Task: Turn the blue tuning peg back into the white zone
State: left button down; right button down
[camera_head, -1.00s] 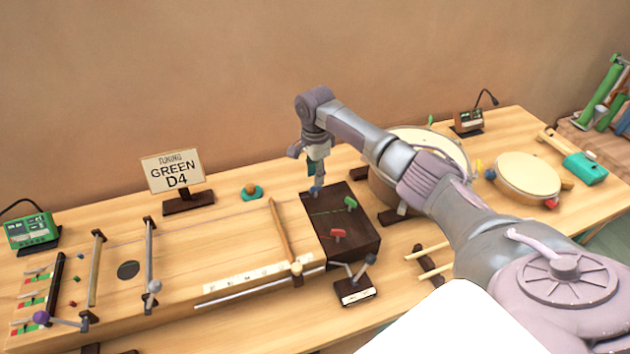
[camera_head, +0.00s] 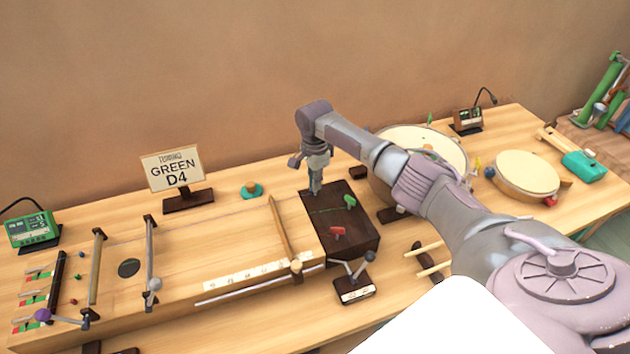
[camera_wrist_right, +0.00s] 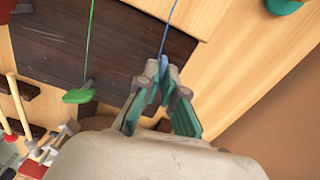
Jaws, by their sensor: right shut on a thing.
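My right gripper (camera_head: 316,186) points down at the back left corner of the dark wooden peg block (camera_head: 360,240). In the right wrist view my right gripper (camera_wrist_right: 161,85) is shut on the blue tuning peg (camera_wrist_right: 164,66), with a blue string running from it. The fingers hide most of the peg, and no white zone can be made out around it. The green peg (camera_head: 350,201) and red peg (camera_head: 338,231) stand on the same block, and the green peg (camera_wrist_right: 78,95) also shows in the wrist view. My left gripper is out of view.
A long wooden string board with bridges (camera_head: 282,228) lies left of the block. A sign (camera_head: 170,170) reads "TUNING GREEN D4". A large drum (camera_head: 445,150) and a smaller drum (camera_head: 527,172) stand to the right. A small lever stand (camera_head: 354,290) sits in front.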

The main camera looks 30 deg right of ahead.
jog(key=shift+r+n+p, duration=0.15)
jog(key=shift+n+p, duration=0.45)
jog(key=shift+p, duration=0.15)
jog(key=shift+n+p, duration=0.95)
jog(key=shift+n, duration=0.15)
jog(key=n+p, duration=0.1)
jog(key=n, duration=0.2)
jog(key=shift+n, duration=0.4)
jog(key=n+p, duration=0.1)
jog(key=n, duration=0.7)
jog(key=shift+p, duration=0.35)
jog(key=n, duration=0.4)
jog(key=shift+n, duration=0.3)
jog(key=n, duration=0.4)
jog(key=shift+n, duration=2.5)
